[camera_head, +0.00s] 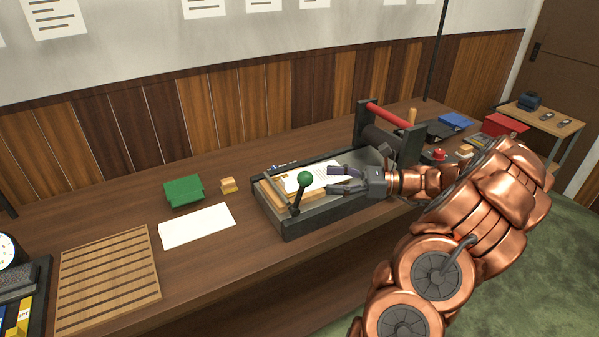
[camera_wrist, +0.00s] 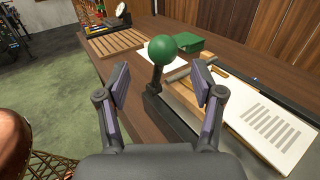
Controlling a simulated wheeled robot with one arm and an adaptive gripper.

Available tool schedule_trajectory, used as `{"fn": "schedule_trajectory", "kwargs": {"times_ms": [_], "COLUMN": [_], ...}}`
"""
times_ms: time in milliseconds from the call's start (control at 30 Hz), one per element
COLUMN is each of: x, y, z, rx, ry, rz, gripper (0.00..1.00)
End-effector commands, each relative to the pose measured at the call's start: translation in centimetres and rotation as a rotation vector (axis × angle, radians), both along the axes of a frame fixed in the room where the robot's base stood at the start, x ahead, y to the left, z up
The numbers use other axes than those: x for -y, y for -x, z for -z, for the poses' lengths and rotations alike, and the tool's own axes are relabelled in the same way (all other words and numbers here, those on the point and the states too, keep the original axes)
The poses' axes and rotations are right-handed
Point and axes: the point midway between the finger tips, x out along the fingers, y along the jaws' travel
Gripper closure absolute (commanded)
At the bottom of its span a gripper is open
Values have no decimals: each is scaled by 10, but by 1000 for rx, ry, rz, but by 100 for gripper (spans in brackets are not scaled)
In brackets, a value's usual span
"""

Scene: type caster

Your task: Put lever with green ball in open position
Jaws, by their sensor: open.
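The lever with the green ball (camera_head: 305,178) stands at the front left corner of the dark press bed (camera_head: 290,234), its dark rod rising from the bed's side, nearly upright with a slight tilt. In the wrist view the green ball (camera_wrist: 176,46) shows ahead of my gripper, between and beyond the fingertips. My gripper (camera_head: 334,179) is open and empty, to the right of the ball and above the bed. In the wrist view both fingers of my gripper (camera_wrist: 160,85) are spread apart, and neither appears to touch the lever.
A printed sheet (camera_wrist: 268,128) lies on the bed. A red-handled roller (camera_head: 388,116) stands behind my wrist. A green box (camera_head: 184,191), a small wooden block (camera_head: 228,185), white paper (camera_head: 197,226) and a slatted wooden rack (camera_head: 110,275) are on the table (camera_head: 215,275) at left.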

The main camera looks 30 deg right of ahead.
Motion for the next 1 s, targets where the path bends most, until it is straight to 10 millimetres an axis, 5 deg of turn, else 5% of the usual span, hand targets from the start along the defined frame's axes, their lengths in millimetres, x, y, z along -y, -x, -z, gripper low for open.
{"fn": "schedule_trajectory", "kwargs": {"times_ms": [600,1000], "x": [-47,-54], "y": [-43,-48], "z": [-1,1], "rx": [-1,-2], "ry": [-5,-6], "rz": [15,12], "gripper": [33,33]}}
